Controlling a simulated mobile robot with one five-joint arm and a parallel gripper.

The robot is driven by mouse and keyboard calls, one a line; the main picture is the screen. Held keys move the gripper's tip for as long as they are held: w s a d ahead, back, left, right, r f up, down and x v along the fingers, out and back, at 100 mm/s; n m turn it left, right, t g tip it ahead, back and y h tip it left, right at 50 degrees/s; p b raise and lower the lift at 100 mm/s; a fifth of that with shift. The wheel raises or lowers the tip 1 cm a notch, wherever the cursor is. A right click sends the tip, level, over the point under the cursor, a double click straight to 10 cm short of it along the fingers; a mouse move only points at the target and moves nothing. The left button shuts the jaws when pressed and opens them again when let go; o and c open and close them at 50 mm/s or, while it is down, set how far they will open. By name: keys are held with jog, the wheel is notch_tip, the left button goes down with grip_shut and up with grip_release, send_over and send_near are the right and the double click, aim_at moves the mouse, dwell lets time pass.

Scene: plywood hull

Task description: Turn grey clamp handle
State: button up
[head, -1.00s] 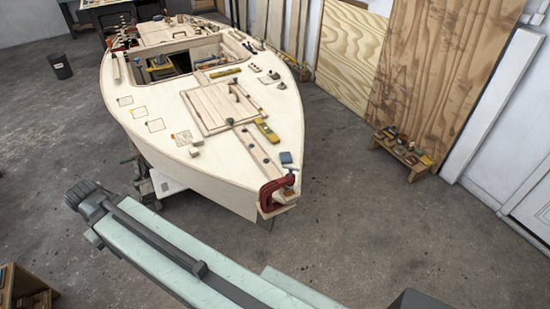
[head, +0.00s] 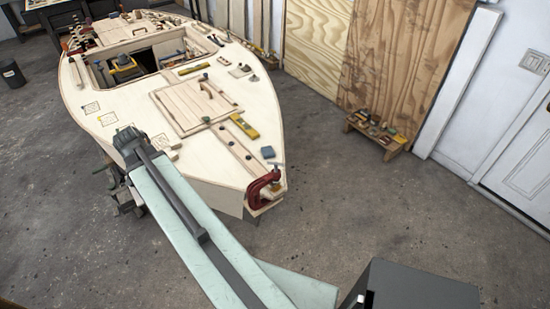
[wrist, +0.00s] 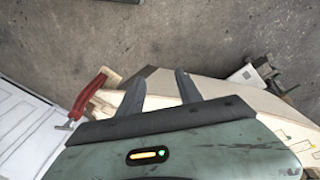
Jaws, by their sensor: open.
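A red clamp (head: 262,187) grips the pointed bow of the plywood boat hull (head: 215,168). Its thin grey handle (head: 279,166) shows at its top right. In the wrist view the red clamp (wrist: 90,93) is left of my fingers, with its grey handle (wrist: 66,125) at its lower end, close to a white panelled surface. My gripper (wrist: 160,88) is open and empty, its two dark fingers apart in front of the pale hull (wrist: 215,98). The gripper is clear of the clamp. In the head view my arm hides part of the hull's left side, and the fingers are not distinguishable.
A blue-grey block (head: 267,152) and a yellow level (head: 243,127) lie on the deck near the bow. A low wooden bench (head: 377,136) with small items stands by the right wall. The concrete floor (head: 330,205) right of the bow is clear.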

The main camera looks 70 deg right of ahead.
jog(key=s+d+r+m+g+p, duration=0.1)
jog(key=s+d+r+m, duration=0.1)
jog(key=s+d+m, duration=0.9)
jog(key=m+g, duration=0.2)
jog(key=m, duration=0.3)
send_near(276, 163)
jog(key=f, duration=0.2)
jog(key=b+x, duration=0.6)
jog(key=x, duration=0.1)
jog(key=shift+s+r+b, duration=0.1)
jog(key=shift+s+b, duration=0.15)
jog(key=shift+b, duration=0.15)
jog(key=shift+d+r, duration=0.1)
jog(key=shift+r, duration=0.05)
jog(key=shift+c, duration=0.3)
